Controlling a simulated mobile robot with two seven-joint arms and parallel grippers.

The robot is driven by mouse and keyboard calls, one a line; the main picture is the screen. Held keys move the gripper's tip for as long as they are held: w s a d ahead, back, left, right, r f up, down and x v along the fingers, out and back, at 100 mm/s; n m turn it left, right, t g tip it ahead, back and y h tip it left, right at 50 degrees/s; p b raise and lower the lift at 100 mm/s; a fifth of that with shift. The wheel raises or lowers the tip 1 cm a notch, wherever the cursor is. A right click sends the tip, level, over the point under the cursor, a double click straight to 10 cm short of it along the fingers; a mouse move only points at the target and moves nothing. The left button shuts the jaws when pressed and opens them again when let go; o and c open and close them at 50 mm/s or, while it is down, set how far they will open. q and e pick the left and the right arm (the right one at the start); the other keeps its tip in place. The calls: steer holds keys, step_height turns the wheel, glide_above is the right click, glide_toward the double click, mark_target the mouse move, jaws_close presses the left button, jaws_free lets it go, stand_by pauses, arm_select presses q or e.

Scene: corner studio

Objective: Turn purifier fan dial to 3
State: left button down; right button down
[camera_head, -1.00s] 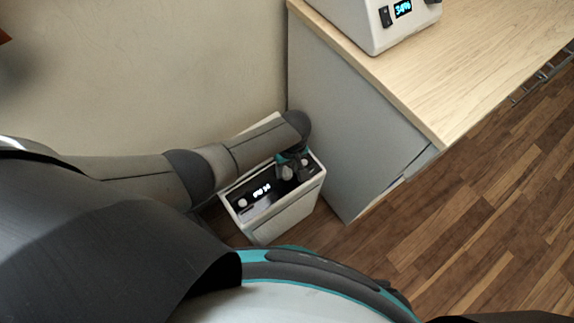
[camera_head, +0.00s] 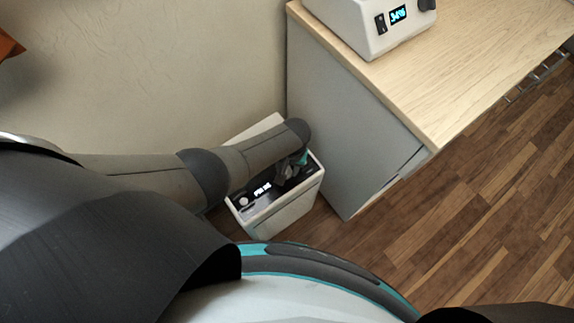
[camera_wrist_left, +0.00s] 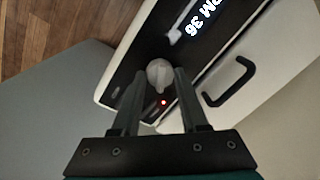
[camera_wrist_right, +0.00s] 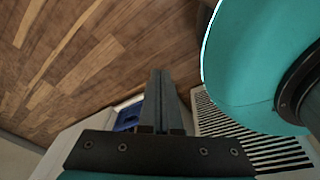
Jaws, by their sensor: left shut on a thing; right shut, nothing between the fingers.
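The white air purifier (camera_head: 297,212) stands on the floor, with a dark control panel on top partly hidden by my left arm in the head view. In the left wrist view its pale round fan dial (camera_wrist_left: 159,72) sits on the black panel, with a lit display (camera_wrist_left: 202,17) reading "PM 36" beside it. My left gripper (camera_wrist_left: 159,82) is shut on the dial, one finger on each side; it also shows over the panel in the head view (camera_head: 284,172). Dial markings are not readable. My right gripper (camera_wrist_right: 160,80) is shut and empty, away from the dial.
A grey-sided cabinet with a light wood top (camera_head: 470,60) stands right beside the purifier. A white device (camera_head: 372,30) with a lit display sits on it. A wall is behind. Wooden floor (camera_head: 480,190) is open at right. A slatted grille (camera_wrist_right: 255,145) shows in the right wrist view.

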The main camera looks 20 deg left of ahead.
arm_select(q)
steer(key=m, duration=0.2)
steer(key=shift+s+d+m, duration=0.1)
steer(key=shift+s+m, duration=0.15)
steer(key=shift+m, duration=0.15)
steer(key=m+p, duration=0.1)
steer(key=m, duration=0.2)
steer(key=shift+m, duration=1.5)
steer(key=shift+s+f+m+t+p, duration=0.1)
steer(key=shift+m+t+p, duration=0.25)
steer(key=shift+m, duration=0.75)
arm_select(e)
steer(key=shift+s+a+r+g, duration=0.15)
steer(key=shift+s+a+r, duration=0.3)
steer(key=shift+s, duration=0.1)
steer(key=shift+s+a+r+g, duration=0.15)
steer(key=shift+s+a+r, duration=0.15)
steer(key=shift+s+a, duration=0.2)
steer(key=shift+d, duration=0.2)
arm_select(q)
steer(key=shift+c, duration=2.2)
jaws_free()
steer(key=shift+w, duration=0.2)
